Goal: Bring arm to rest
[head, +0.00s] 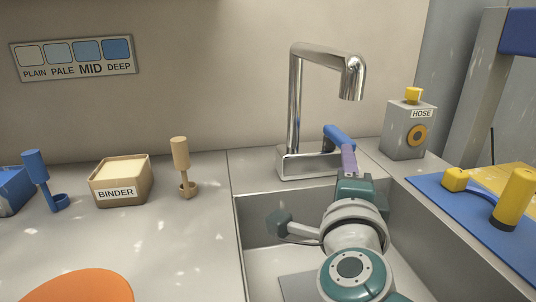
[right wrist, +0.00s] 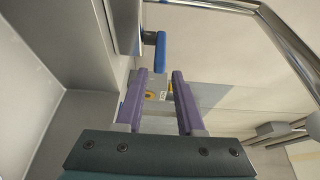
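My right arm reaches over the sink toward the tap. Its gripper (head: 348,158) has purple fingers, just in front of the tap's blue lever (head: 338,133). In the right wrist view the two fingers (right wrist: 161,76) stand apart with nothing between them. The blue lever (right wrist: 160,52) shows there just beyond the fingertips; whether they touch it I cannot tell. The chrome tap (head: 296,105) stands at the back of the sink, and no water shows from its spout. My left gripper is in neither view.
The sink (head: 257,232) lies under my right arm. Right of it are a grey HOSE box (head: 402,140) and a blue mat (head: 431,190) with yellow parts. On the left counter are a BINDER box (head: 121,181), a tan dipper (head: 181,160), a blue dipper (head: 36,170) and an orange disc (head: 83,287).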

